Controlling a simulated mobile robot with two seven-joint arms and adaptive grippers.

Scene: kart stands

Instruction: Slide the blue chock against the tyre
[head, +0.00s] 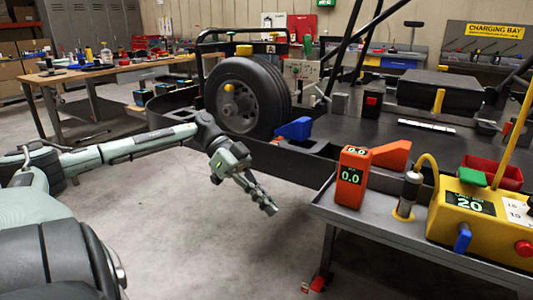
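The blue chock (295,129) sits on the kart's dark side ledge, just right of the tyre (250,97). From this angle I cannot tell whether chock and tyre touch or stand slightly apart. My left gripper (268,205) reaches in from the left and hangs below and in front of the chock, over the floor. It points down and to the right and holds nothing that I can see. Its fingers look close together, but the angle hides whether they are open. The chock is clear of it. My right gripper is not in view.
A grey cart (400,245) at the right carries an orange gauge (352,178), another orange block (392,154) and a yellow charger box (475,215). The kart's dark side rail (310,165) lies between my gripper and the chock. The floor (200,245) below is clear.

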